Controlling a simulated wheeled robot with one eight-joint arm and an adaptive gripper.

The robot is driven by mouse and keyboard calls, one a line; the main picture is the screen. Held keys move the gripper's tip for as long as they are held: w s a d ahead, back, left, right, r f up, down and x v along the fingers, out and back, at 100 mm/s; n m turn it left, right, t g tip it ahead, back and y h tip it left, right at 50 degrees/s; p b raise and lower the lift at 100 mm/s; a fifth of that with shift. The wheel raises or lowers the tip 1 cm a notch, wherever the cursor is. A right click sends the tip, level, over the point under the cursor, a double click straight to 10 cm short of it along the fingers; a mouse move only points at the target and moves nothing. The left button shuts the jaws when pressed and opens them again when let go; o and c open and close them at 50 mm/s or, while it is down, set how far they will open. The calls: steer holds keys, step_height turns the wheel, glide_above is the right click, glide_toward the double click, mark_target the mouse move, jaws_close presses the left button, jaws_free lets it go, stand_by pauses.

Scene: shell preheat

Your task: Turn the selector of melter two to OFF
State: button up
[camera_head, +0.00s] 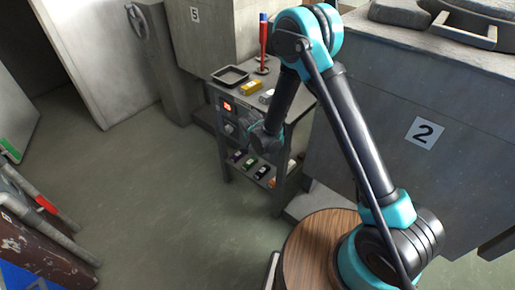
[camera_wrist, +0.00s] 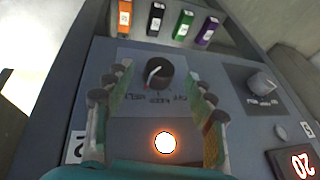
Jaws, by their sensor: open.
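In the wrist view a black round selector knob (camera_wrist: 158,76) with a white pointer mark sits on a dark plate with small upside-down lettering, hard to read. The pointer slants toward the picture's lower left. A "2" label (camera_wrist: 76,147) is on the panel at lower left. My gripper (camera_wrist: 156,80) is open, its fingers left and right of the knob with gaps on both sides. A round lamp (camera_wrist: 165,143) glows between the fingers, below the knob. In the head view my gripper (camera_head: 264,143) is at the panel front of the small stand; the knob is hidden there.
A second, grey knob (camera_wrist: 262,83) is at right, near a "5" label (camera_wrist: 307,129) and a red lit display (camera_wrist: 301,163). Several coloured boxes (camera_wrist: 182,25) lie beyond the panel. The stand's top holds a black tray (camera_head: 230,76). A large block marked "2" (camera_head: 424,132) stands at right.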

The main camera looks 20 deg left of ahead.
steer(key=shift+x, duration=1.35)
steer(key=c, duration=1.2)
